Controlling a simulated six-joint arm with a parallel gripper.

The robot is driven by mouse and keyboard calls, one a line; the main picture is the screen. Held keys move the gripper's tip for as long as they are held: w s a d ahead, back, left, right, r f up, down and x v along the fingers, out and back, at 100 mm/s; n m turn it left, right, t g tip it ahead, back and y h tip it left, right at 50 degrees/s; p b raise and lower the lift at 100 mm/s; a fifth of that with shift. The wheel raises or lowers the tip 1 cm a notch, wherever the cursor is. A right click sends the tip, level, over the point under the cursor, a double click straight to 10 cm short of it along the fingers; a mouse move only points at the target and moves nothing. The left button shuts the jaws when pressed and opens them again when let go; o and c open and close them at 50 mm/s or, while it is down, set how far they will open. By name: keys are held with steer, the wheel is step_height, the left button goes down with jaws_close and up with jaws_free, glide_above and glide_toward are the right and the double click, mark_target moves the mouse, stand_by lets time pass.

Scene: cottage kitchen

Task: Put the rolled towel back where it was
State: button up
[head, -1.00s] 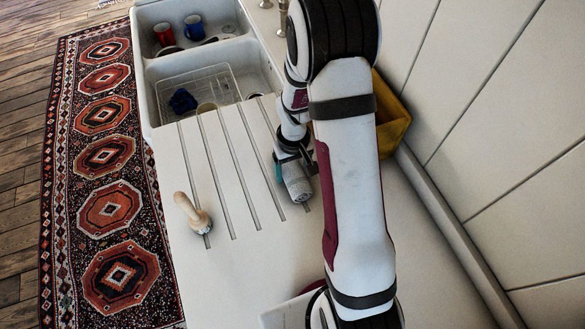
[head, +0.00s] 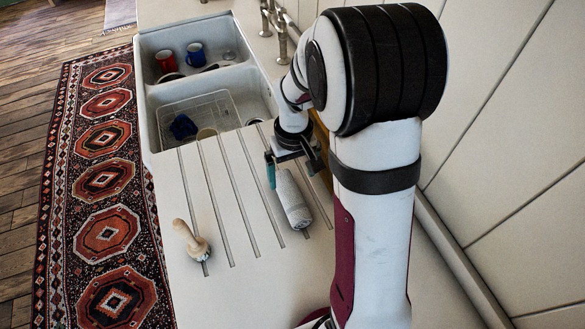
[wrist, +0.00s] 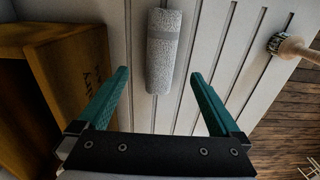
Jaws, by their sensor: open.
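The rolled towel (head: 293,201) is a light grey cylinder lying on the grooved white drainboard, right of the wooden-handled brush. It also shows in the wrist view (wrist: 163,52), top centre. My gripper (head: 292,165) is at the sink-side end of the towel in the head view. In the wrist view my gripper (wrist: 160,76) has its two teal fingers wide apart with nothing between them; the towel lies beyond the fingertips, roughly in line with the gap. The towel looks free of the fingers.
The brush (head: 191,240) stands or lies near the drainboard's left edge. The double sink (head: 205,80) holds a red mug (head: 166,60), a blue mug (head: 195,54) and a wire rack. A yellow-brown wooden crate (wrist: 60,75) is close to my gripper. The front counter is clear.

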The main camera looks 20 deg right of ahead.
steer(key=s+a+r+m, duration=0.2)
steer(key=s+a+r, duration=0.2)
steer(key=s, duration=0.7)
steer(key=s+a+r+m+y, duration=0.1)
steer(key=s+a+r+m, duration=0.2)
steer(key=s+r, duration=0.4)
steer(key=s+a, duration=0.1)
steer(key=s, duration=0.2)
steer(key=shift+s+a+m+y, duration=0.3)
steer(key=shift+s+a, duration=0.1)
